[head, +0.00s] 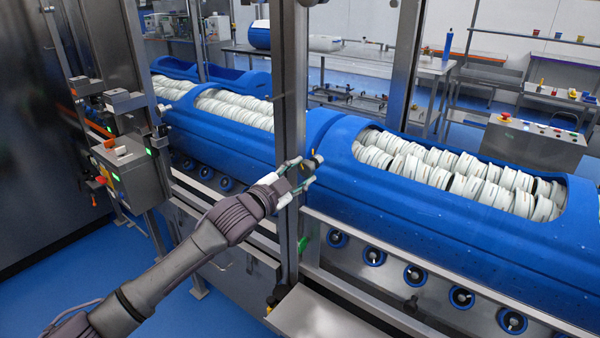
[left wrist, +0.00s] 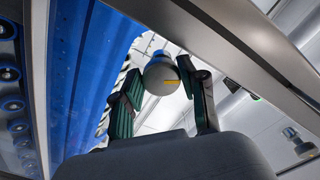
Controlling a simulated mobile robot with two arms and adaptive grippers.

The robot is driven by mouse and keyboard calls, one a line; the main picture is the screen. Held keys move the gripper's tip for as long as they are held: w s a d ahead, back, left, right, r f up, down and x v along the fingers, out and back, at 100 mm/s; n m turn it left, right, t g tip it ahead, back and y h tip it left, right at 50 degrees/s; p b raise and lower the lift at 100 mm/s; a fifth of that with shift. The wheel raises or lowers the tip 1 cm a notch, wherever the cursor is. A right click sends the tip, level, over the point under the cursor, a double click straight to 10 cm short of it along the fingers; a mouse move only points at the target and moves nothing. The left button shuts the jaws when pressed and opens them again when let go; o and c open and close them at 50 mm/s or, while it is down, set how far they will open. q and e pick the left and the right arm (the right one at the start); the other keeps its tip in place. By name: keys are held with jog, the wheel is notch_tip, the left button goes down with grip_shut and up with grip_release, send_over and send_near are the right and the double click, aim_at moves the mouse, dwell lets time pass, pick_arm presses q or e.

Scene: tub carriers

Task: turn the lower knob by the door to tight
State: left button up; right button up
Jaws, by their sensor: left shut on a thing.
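The knob (head: 318,158) is a small grey, rounded piece with an orange mark, beside the upright metal door post (head: 290,90) in the middle of the head view. My left gripper (head: 307,170) is at it, with its fingers closed around it. My right gripper is not in view.
Blue tub carriers (head: 440,205) filled with white round pieces run behind the post. Metal boxes with a green light (head: 124,165) stand at left. A metal ledge (head: 325,315) sticks out below the arm. Blue floor (head: 100,270) is clear at lower left.

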pick_arm(q)
jog(key=m+p, duration=0.1)
jog(key=m, duration=0.5)
jog(key=shift+r+p, duration=0.1)
jog(key=shift+p, duration=0.2)
dwell(0.4)
jog(key=o, duration=1.1)
jog(key=shift+o, duration=0.2)
jog(key=shift+a, duration=0.1)
jog(key=v, duration=1.2)
